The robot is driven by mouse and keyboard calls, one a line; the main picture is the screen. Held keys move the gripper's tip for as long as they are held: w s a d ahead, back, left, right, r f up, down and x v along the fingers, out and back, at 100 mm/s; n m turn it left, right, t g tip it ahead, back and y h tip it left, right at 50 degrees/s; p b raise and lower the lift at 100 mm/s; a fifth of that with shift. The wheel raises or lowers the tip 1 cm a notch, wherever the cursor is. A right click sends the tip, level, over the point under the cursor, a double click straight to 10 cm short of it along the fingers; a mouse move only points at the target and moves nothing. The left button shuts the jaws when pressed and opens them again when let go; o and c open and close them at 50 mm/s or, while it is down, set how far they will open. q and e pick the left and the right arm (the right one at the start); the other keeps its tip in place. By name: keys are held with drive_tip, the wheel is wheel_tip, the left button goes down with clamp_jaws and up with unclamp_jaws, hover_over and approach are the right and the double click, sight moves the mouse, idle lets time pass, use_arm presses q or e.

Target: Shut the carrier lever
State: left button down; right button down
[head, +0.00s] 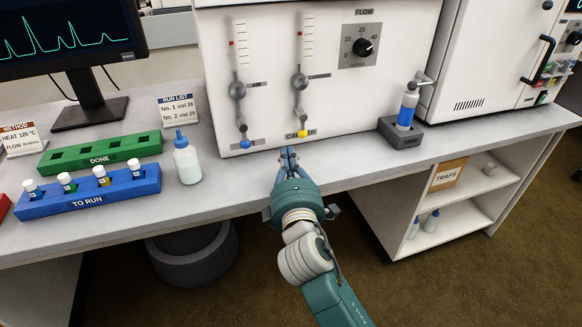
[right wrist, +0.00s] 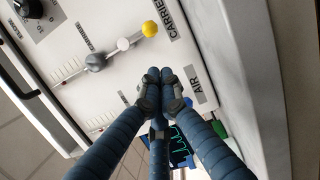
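The carrier lever has a yellow knob (head: 303,134) and hangs straight down from a grey ball joint on the white instrument front, in line with its flow tube. Its yellow knob also shows in the right wrist view (right wrist: 149,28), beside the CARRIER label. My right gripper (head: 288,152) is in front of the panel's lower edge, below and slightly left of the yellow knob, apart from it. In the right wrist view its fingertips (right wrist: 160,76) are together with nothing between them. My left gripper is out of view.
A similar lever with a blue knob (head: 244,128) hangs to the left. A wash bottle (head: 187,163), blue rack (head: 140,188) and green rack (head: 120,147) stand left on the bench.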

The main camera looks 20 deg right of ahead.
drive_tip(key=w, duration=0.3)
drive_tip(key=shift+w+d, duration=0.35)
drive_tip(key=shift+w, duration=0.05)
drive_tip(key=shift+w+d, duration=0.3)
drive_tip(key=shift+d, duration=0.25)
drive_tip(key=shift+w+d, duration=0.3)
drive_tip(key=shift+d, duration=0.25)
drive_tip(key=shift+w+d, duration=0.3)
drive_tip(key=shift+d, duration=0.15)
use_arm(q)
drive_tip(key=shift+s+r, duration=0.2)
use_arm(e)
drive_tip(key=shift+d, duration=0.1)
